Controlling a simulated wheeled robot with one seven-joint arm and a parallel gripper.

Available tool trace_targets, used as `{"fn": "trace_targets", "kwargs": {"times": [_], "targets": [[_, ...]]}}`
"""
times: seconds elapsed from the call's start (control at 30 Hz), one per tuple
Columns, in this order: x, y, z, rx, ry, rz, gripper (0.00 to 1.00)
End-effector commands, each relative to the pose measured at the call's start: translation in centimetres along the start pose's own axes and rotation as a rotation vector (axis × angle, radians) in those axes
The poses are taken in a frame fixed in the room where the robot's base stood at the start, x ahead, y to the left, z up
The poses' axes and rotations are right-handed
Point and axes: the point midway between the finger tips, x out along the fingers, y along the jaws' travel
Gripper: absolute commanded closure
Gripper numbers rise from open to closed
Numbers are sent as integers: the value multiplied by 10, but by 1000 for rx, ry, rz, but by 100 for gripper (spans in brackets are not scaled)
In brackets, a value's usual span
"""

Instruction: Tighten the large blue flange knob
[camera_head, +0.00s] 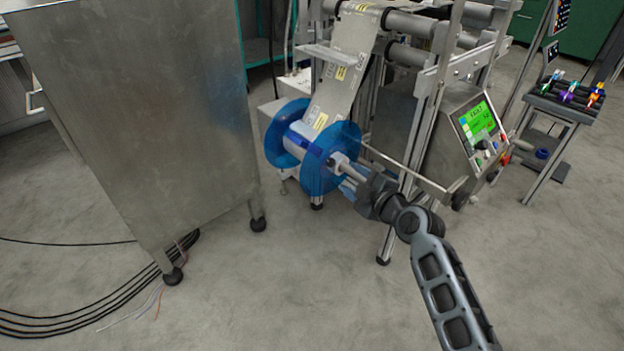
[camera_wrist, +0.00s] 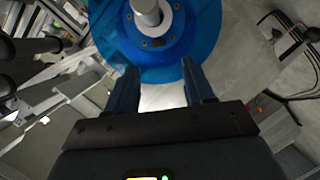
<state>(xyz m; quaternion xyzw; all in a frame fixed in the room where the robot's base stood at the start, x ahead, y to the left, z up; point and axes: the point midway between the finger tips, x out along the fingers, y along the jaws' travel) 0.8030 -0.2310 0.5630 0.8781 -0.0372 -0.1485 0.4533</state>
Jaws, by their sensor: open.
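The film reel has two large translucent blue flange discs, a near one (camera_head: 325,178) and a far one (camera_head: 279,150). A pale hub with a shaft end (camera_head: 340,163) sticks out of the near disc. The wrist view shows the near blue disc (camera_wrist: 205,40) across the top, with a grey shaft and pale collar (camera_wrist: 148,14) at its centre. I cannot make out a separate blue knob. My gripper (camera_head: 350,184) is close in front of the near disc. In the wrist view my gripper (camera_wrist: 160,75) is open and empty, its fingers below the shaft; contact is unclear.
Printed film (camera_head: 345,65) runs up from the reel to rollers. The machine frame and a control panel showing FAULT (camera_head: 480,122) stand right of the reel. A metal cabinet (camera_head: 150,110) stands left. Cables (camera_head: 110,300) lie on the floor; the front floor is otherwise clear.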

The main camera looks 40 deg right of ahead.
Motion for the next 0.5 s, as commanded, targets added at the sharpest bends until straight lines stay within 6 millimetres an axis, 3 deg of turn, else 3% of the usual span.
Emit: {"fn": "trace_targets", "kwargs": {"times": [0.27,0.5], "targets": [[25,5,2,-18,7,4,47],[62,5,1,-17,7,4,47]]}}
